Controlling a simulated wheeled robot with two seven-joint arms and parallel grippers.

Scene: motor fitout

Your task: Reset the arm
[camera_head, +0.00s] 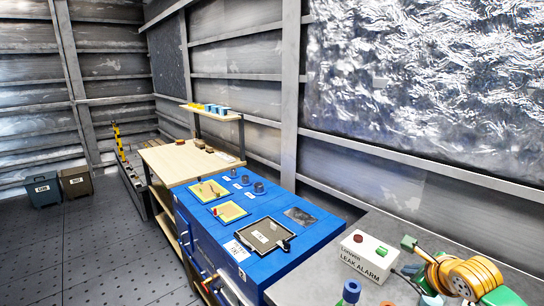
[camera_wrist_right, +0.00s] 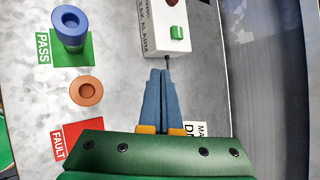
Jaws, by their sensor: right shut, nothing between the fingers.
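My right gripper (camera_head: 411,271) is at the lower right of the head view, beside the right end of the white leak alarm box (camera_head: 362,262). My orange-ringed green arm covers part of the bench behind it. In the right wrist view the gripper's two blue-grey fingers (camera_wrist_right: 162,75) are together with nothing between them. Their tips are close to the box (camera_wrist_right: 153,38), which has a green button (camera_wrist_right: 177,32). I cannot tell whether the tips touch it. My left gripper is not in view.
On the grey bench (camera_head: 312,288) a blue cylinder (camera_wrist_right: 69,27) stands at the green PASS patch (camera_wrist_right: 88,48). An orange round part (camera_wrist_right: 86,90) lies between it and the red FAULT patch (camera_wrist_right: 77,139). A blue cabinet (camera_head: 318,236) with trays stands to the left.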

